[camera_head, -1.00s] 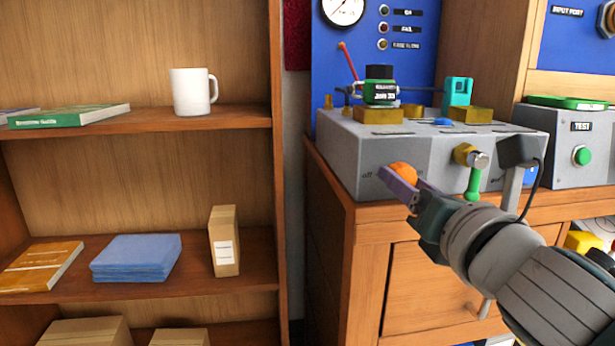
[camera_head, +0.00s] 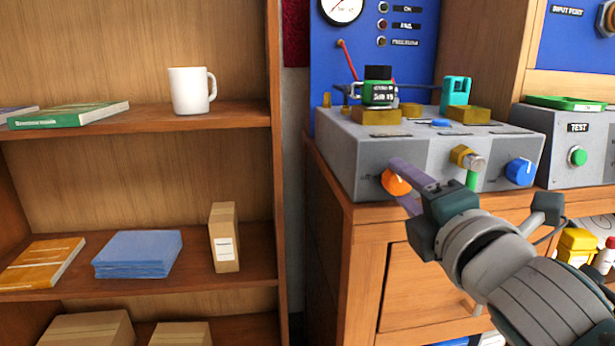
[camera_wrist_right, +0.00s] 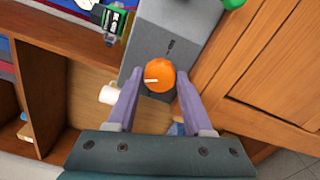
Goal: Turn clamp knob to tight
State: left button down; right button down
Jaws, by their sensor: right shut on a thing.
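An orange knob (camera_head: 396,183) with a white pointer line sits on the left of the grey test box's front face. In the right wrist view the knob (camera_wrist_right: 160,76) lies between the two purple fingers, its white line pointing left. My right gripper (camera_head: 402,186) is shut on this knob, one finger above and one below it in the head view; the fingers hide part of its rim. The label by the knob is too small to read. My left gripper is in neither view.
A shelf with a white mug (camera_head: 190,91) is at left.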

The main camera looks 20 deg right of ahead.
jog(key=m+p, duration=0.1)
jog(key=m, duration=0.5)
jog(key=shift+r+p, duration=0.1)
jog(key=shift+p, duration=0.3)
jog(key=m+p, duration=0.2)
jog(key=m, duration=0.3)
jog(key=shift+m, duration=0.4)
jog(key=m+p, duration=0.2)
jog(key=m, duration=0.4)
jog(key=m+p, duration=0.1)
jog(key=m, duration=0.4)
jog(key=shift+m, duration=0.4)
jog(key=shift+c, duration=1.5)
grip_release()
